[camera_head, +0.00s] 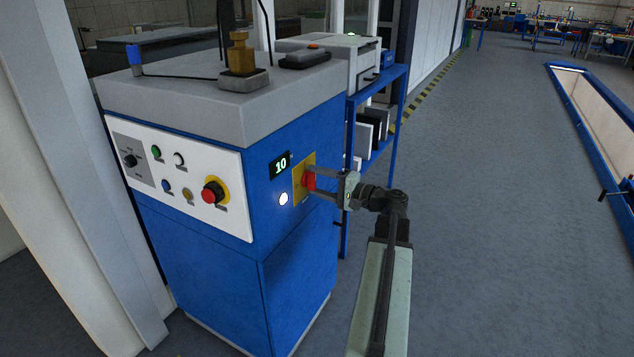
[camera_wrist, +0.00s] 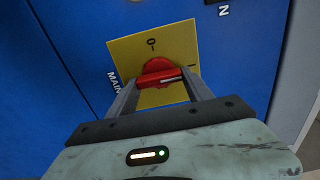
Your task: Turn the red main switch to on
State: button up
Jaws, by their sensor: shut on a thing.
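The red main switch (camera_head: 309,181) sits on a yellow plate (camera_head: 297,188) on the side of the blue cabinet. In the wrist view the red switch handle (camera_wrist: 158,70) lies between my two fingers, with a white line on it pointing roughly to the right. The yellow plate (camera_wrist: 125,52) shows an O mark at its top, and the white line does not point at it. My gripper (camera_head: 312,180) is shut on the handle, and it also shows in the wrist view (camera_wrist: 161,84). The fingers hide part of the plate.
A lit display (camera_head: 280,165) reads 10, with a glowing white lamp (camera_head: 284,199) below it. A white panel (camera_head: 184,176) with several buttons is on the left face. A blue shelf (camera_head: 384,115) stands behind.

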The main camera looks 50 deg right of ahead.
dwell(0.3)
jog(key=o, duration=1.4)
jog(key=shift+c, duration=0.2)
jog(key=v, duration=0.7)
jog(key=shift+s, duration=0.4)
jog(key=shift+d, duration=0.1)
